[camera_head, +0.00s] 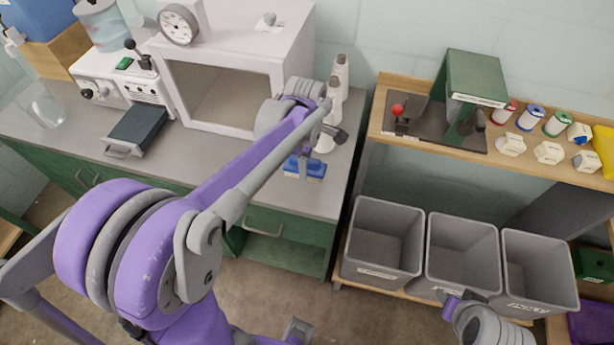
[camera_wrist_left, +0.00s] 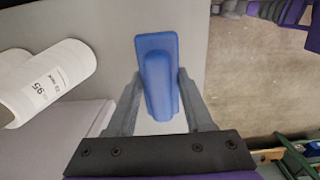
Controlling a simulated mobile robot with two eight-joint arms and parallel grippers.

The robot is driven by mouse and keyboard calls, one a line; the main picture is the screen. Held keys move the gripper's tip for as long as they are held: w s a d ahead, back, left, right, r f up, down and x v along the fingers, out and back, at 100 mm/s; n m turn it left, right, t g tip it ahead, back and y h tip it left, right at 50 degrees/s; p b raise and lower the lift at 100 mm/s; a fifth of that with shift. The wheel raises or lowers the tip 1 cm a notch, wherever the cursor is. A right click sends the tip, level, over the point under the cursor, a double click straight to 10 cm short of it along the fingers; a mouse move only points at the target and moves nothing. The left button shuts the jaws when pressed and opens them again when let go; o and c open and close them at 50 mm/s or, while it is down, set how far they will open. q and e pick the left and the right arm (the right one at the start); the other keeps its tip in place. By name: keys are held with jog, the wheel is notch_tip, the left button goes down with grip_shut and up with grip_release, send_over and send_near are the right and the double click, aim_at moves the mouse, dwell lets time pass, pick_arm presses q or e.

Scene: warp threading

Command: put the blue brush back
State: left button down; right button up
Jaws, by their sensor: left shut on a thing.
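The blue brush (camera_head: 305,168) shows near the front right edge of the grey counter, below the end of my left arm. In the left wrist view, the brush (camera_wrist_left: 158,80) lies lengthwise between the two grey fingers of my left gripper (camera_wrist_left: 160,88), which are shut on its raised handle. In the head view my left gripper (camera_head: 307,156) is small and partly hidden by its own wrist. I cannot tell whether the brush touches the counter. My right arm's end (camera_head: 462,302) shows low on the right in front of the bins; its fingers are not clear.
White bottles (camera_head: 338,82) stand close behind the left wrist, beside the white box (camera_head: 240,60). A gap separates the counter from the wooden shelf (camera_head: 440,135), which holds a green machine (camera_head: 475,78) and spools. Grey bins (camera_head: 385,240) stand below it.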

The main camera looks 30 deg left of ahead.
pick_arm(q)
jog(key=shift+f, duration=2.6)
jog(key=shift+f, duration=0.1)
jog(key=c, duration=0.8)
grip_release()
jog(key=shift+f+b, duration=0.1)
jog(key=shift+b, duration=0.2)
jog(key=o, duration=0.5)
